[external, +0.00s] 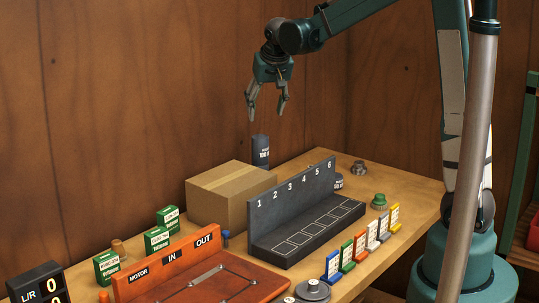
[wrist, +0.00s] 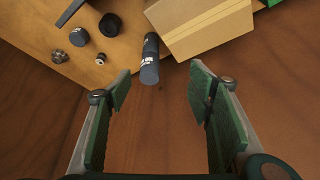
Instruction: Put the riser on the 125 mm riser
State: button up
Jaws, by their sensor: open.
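A dark cylindrical riser with a white label reading 100 (external: 260,151) stands upright behind the cardboard box in the external view, its lower part hidden by the box. In the wrist view a dark cylinder with white lettering (wrist: 150,62) shows just beyond the fingertips; I cannot tell whether it is one riser or two stacked. The 125 mm riser cannot be told by its label. Another dark cylinder (wrist: 110,25) stands apart from it. My gripper (external: 267,116) is open and empty, above the labelled riser and apart from it; its fingers also show in the wrist view (wrist: 160,88).
The cardboard box (external: 220,200) stands close beside the labelled riser. The numbered rack (external: 300,215) hides part of the bench behind it. Small metal parts (wrist: 59,56) lie near the bench edge. The wooden wall (external: 150,90) is close behind.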

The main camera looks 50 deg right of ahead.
jog(key=s+a+r+n, duration=0.2)
jog(key=s+a+r, duration=0.3)
jog(key=s+a, duration=0.3)
jog(key=s+a+f+n+t+y, duration=0.1)
jog(key=s+a, duration=0.3)
jog(key=s, duration=0.5)
jog(key=s+a+f+n+t, duration=0.1)
jog(key=s+a, duration=0.3)
jog(key=s, duration=0.6)
jog(key=s+a+f+n+t+y, duration=0.1)
jog(key=s+a+n, duration=0.2)
jog(key=s, duration=0.6)
jog(key=shift+s+a+y, duration=0.3)
jog(key=shift+s+a, duration=0.05)
jog(key=shift+a, duration=0.1)
